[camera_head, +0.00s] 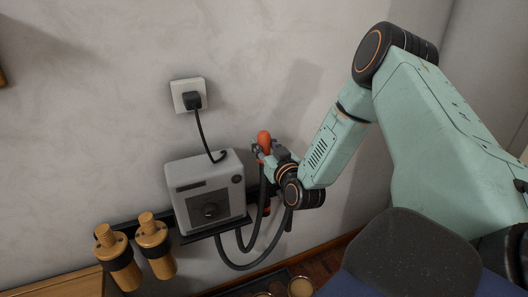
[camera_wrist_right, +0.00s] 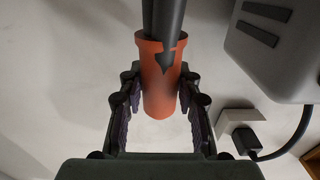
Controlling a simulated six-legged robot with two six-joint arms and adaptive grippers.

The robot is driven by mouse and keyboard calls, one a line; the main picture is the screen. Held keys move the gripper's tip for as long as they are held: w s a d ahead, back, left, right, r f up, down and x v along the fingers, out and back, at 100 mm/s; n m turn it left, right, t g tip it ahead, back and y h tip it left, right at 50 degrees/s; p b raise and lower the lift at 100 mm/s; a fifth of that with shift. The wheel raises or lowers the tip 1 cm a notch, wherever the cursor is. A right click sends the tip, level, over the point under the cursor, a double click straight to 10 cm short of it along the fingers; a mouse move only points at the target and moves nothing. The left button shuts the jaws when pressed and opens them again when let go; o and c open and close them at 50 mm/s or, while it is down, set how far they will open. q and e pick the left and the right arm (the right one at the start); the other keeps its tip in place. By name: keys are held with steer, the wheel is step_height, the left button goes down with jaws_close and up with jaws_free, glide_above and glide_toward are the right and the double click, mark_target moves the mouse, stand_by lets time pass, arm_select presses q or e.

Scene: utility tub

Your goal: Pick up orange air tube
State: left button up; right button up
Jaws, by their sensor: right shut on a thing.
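The orange air tube (camera_head: 264,137) shows as a short orange cylinder at the right side of the grey box on the wall. My right gripper (camera_head: 262,150) is at it and shut on it. In the right wrist view the orange tube (camera_wrist_right: 162,92) lies between the two fingers of my right gripper (camera_wrist_right: 157,100), with dark hoses at its top end. The fingers cover part of its sides. My left gripper is not in view.
A grey box (camera_head: 205,175) with a dark knob sits on a dark wall rail, with black hoses (camera_head: 245,262) looping below. A plug fills the wall socket (camera_head: 186,86). Two gold cylinders (camera_head: 154,240) hang at the lower left. A wooden surface (camera_head: 70,285) shows at the bottom left.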

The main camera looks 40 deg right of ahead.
step_height(320, 180, up, 12)
steer(key=p, duration=0.5)
steer(key=shift+f+p, duration=0.25)
steer(key=shift+p, duration=0.05)
steer(key=o, duration=0.6)
jaws_close()
